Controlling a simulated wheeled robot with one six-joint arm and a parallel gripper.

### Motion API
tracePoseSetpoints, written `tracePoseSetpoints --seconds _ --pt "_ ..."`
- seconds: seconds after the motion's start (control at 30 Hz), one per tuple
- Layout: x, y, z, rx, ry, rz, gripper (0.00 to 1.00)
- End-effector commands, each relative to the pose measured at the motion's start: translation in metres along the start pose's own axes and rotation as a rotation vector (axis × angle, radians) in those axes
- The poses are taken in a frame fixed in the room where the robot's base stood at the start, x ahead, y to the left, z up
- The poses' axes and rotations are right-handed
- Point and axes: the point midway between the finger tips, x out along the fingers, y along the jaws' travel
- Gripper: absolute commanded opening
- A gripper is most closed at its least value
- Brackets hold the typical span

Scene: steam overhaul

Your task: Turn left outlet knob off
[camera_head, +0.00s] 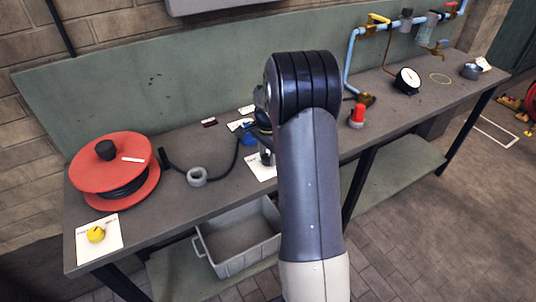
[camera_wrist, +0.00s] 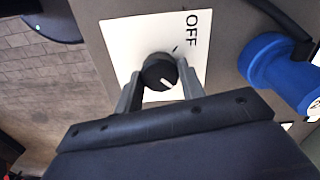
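In the wrist view a round black knob (camera_wrist: 160,72) with a white pointer line sits on a white card (camera_wrist: 120,38) marked OFF. The pointer line runs toward the lower right of the picture, away from the small tick mark beside the word OFF. My gripper (camera_wrist: 160,76) has one finger on each side of the knob, very close to it. Whether the fingers press on the knob is not clear. In the head view part of the white card (camera_head: 263,172) shows on the bench, and my arm hides the knob and fingertips.
A blue fitting (camera_wrist: 275,72) with a black cable lies right of the card in the wrist view. The long bench (camera_head: 225,200) also bears a red reel (camera_head: 88,163), a grey tape roll (camera_head: 197,177), a red-topped part (camera_head: 357,115), a gauge (camera_head: 407,80) and blue piping (camera_head: 352,60).

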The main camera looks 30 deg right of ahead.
Motion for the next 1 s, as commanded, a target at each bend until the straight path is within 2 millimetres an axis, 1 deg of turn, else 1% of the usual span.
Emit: tracePoseSetpoints --seconds 0.03,0.27,0.47,0.67,0.87,1.0 --pt "-0.0001 0.0000 0.0000 0.000 0.000 0.000 0.33" --pt "-0.0003 0.0000 0.0000 0.000 0.000 0.000 0.15" --pt "-0.0003 0.0000 0.0000 -0.012 0.000 0.000 0.15" --pt "-0.0002 -0.0001 -0.0001 -0.082 0.000 0.000 0.15" --pt "-0.0001 -0.0002 -0.0001 -0.226 0.000 0.000 0.15" --pt "-0.0001 -0.0002 0.0000 -0.355 0.000 0.000 0.15"
